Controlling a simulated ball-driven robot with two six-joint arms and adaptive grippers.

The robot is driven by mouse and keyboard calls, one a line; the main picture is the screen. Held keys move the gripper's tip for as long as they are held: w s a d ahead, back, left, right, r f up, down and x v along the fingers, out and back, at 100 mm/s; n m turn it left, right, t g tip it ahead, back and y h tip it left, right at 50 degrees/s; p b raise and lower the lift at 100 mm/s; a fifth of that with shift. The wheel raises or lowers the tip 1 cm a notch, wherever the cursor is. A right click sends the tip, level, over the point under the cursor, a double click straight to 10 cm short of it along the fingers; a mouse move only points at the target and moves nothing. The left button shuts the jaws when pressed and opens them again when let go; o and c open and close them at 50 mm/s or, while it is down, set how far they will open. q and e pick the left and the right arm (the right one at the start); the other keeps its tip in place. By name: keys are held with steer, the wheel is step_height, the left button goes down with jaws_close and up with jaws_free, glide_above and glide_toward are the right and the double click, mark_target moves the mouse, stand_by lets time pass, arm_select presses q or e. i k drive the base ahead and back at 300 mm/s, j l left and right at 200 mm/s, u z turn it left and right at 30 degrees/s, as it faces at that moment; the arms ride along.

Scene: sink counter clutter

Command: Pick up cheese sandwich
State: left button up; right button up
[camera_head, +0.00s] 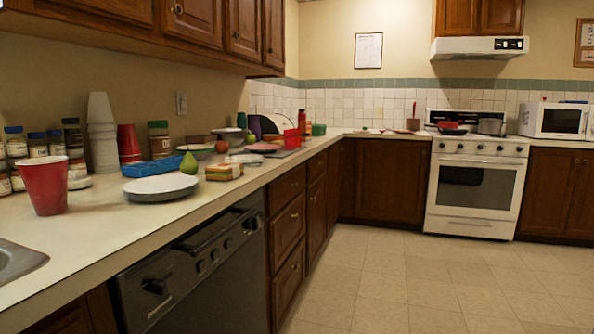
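In the head view, a sandwich-like item (223,172) with pale bread and orange, green and red layers lies near the counter's front edge, left of the picture's middle. It looks like the cheese sandwich, but it is too small to be sure of its filling. It sits just right of a white plate and a green pear, apart from the plate's rim. Neither of my grippers shows in this view.
The counter (110,232) holds a red cup (46,187), white plate (161,188), green pear (189,164), blue tray (152,166) and several jars. A dishwasher (200,275) stands below. The tiled floor (410,280) is clear. A stove (476,185) stands at the back.

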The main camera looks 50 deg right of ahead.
mark_target(224, 172)
steer(key=z, duration=1.2)
